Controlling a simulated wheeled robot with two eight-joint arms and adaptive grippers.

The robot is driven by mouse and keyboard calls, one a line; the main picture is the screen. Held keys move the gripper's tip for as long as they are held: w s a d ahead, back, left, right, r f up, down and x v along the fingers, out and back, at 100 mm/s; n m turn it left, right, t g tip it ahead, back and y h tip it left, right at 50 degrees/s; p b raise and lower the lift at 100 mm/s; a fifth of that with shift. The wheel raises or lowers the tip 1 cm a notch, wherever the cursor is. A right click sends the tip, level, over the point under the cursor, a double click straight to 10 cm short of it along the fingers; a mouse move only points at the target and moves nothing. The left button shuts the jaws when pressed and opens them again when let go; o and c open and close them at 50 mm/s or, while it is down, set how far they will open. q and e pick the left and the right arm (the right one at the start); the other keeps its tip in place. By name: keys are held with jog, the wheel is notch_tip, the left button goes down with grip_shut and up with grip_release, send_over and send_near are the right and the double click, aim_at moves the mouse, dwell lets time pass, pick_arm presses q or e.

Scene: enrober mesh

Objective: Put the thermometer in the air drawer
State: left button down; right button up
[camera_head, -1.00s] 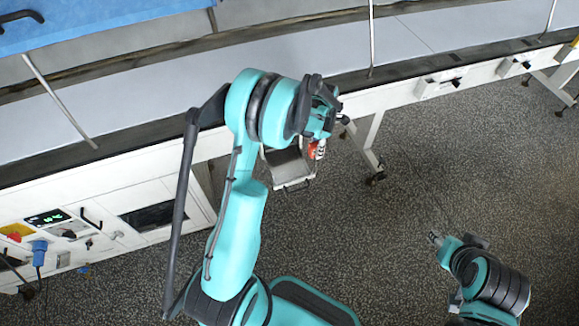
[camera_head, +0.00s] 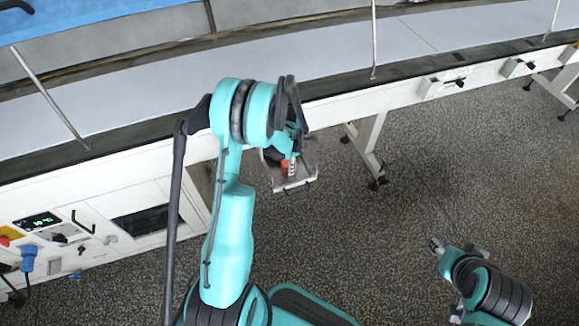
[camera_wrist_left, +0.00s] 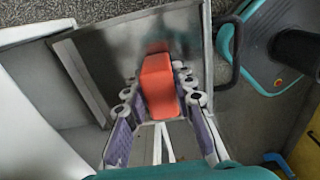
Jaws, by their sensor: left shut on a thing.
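The red thermometer (camera_head: 286,167) is held between the fingers of my left gripper (camera_head: 290,157), which is shut on it. In the left wrist view the red thermometer (camera_wrist_left: 158,82) stands out between the two fingers. The air drawer (camera_head: 297,186) is a pulled-out metal tray under the machine's edge. My left gripper is over it in the head view. The drawer's shiny metal (camera_wrist_left: 98,62) fills the upper middle of the left wrist view; whether the thermometer touches it I cannot tell. My right gripper (camera_head: 436,246) is low at the right, away from the drawer; its jaws are too small to read.
The long white machine (camera_head: 420,90) runs along the back, with a support leg (camera_head: 368,145) right of the drawer. A control panel (camera_head: 40,222) with a display is at the lower left.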

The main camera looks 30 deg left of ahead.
pick_arm(q)
jog(key=c, duration=1.7)
grip_release()
jog(key=shift+f, duration=0.1)
jog(key=o, duration=0.4)
jog(key=shift+o, duration=0.2)
